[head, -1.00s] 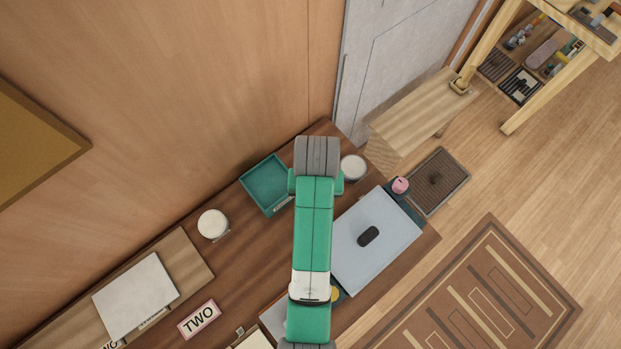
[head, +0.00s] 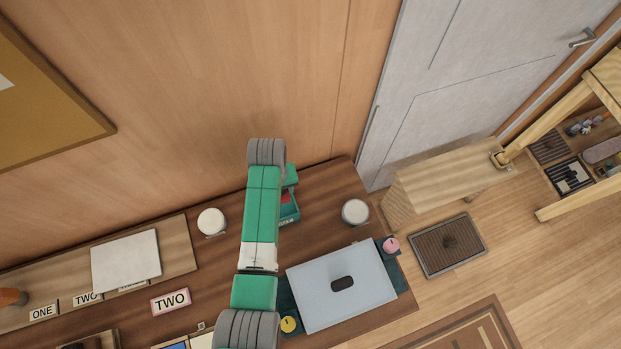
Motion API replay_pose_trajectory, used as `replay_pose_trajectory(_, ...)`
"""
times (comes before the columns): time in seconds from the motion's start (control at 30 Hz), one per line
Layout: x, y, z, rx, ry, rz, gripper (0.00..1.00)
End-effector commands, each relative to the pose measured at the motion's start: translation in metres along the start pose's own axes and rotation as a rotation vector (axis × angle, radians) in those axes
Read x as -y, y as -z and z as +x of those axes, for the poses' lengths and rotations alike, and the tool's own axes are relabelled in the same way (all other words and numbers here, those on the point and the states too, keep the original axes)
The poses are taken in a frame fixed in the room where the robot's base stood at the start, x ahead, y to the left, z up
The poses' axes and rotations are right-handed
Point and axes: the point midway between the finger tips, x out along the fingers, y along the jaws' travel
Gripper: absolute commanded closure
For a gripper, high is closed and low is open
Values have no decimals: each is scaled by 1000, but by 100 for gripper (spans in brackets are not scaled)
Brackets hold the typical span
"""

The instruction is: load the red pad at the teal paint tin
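A teal open tray (head: 291,216), which I take to be the teal paint tin, is on the brown table and is partly covered by my green arm. A small red patch (head: 285,197) shows inside its outline, beside the arm; it may be the red pad. I cannot tell whether it touches the tray or is held above it. My gripper is hidden behind my own arm, so its fingers and what they hold do not show.
White round-topped containers stand left (head: 211,221) and right (head: 355,212) of the tray. A pale blue board (head: 320,305) with a dark oval piece (head: 342,284) lies in front, with pink (head: 391,245) and yellow (head: 289,324) knobs at its corners. A "TWO" card (head: 171,301) lies left.

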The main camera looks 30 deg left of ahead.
Motion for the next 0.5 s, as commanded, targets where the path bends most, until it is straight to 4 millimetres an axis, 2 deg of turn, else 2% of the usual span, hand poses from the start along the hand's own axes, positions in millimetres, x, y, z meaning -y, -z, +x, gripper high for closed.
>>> replay_pose_trajectory(0.03, 11, 4, 0, 1, 0, -33, 64)
replay_pose_trajectory(0.13, 21, 8, 3, 0, 0, -70, 64)
replay_pose_trajectory(0.37, 24, 9, 7, -1, 0, -78, 64)
replay_pose_trajectory(0.5, 23, 9, 18, -1, 0, -78, 64)
